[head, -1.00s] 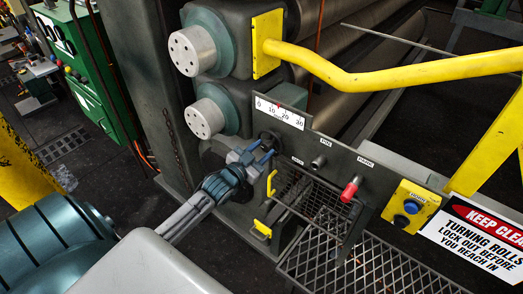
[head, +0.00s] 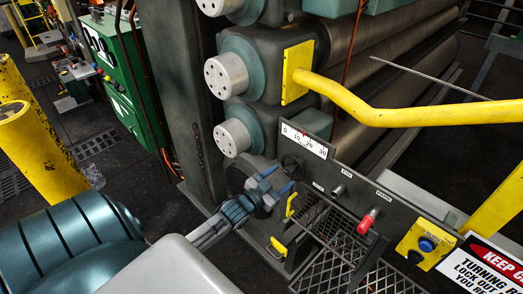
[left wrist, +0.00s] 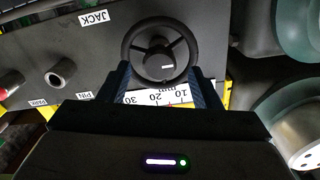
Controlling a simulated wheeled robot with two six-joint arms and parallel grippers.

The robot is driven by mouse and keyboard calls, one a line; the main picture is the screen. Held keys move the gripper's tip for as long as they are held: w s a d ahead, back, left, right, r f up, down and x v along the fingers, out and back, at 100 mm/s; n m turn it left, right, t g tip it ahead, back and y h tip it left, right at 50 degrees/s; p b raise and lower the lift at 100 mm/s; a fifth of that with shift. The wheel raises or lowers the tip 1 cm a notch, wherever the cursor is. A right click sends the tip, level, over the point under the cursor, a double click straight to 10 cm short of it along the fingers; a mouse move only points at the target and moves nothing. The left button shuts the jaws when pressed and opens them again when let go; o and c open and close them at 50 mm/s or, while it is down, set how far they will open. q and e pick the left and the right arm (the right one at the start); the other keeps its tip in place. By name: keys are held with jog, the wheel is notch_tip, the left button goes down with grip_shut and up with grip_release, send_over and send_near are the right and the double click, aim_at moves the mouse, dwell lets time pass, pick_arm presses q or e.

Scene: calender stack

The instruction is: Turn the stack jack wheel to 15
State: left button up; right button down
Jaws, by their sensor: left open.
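The dark jack wheel (head: 291,166) sits on the grey panel under a white scale (head: 303,141) marked 0 to 30. In the left wrist view the wheel (left wrist: 160,50) shows its spokes and hub, beside an upside-down JACK label. The scale (left wrist: 157,98) there has a red mark between 10 and 20. My left gripper (head: 280,181) is open just in front of and below the wheel. In the left wrist view its fingers (left wrist: 160,75) lie on either side of the wheel's near part. I cannot tell whether they touch the rim. My right gripper is not in view.
To the right on the panel are a grey peg (head: 338,191), a red-tipped peg (head: 367,222) and a yellow box with a blue button (head: 427,243). A yellow rail (head: 400,113) crosses above. A mesh basket (head: 325,222) hangs below.

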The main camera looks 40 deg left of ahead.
pick_arm(q)
jog(key=shift+s+r+p, duration=0.35)
jog(key=shift+p, duration=0.2)
jog(key=shift+s+f+b, duration=0.4)
jog(key=shift+f+b, duration=0.05)
jog(key=shift+b, duration=0.15)
jog(key=s, duration=0.7)
jog(key=shift+a, duration=0.35)
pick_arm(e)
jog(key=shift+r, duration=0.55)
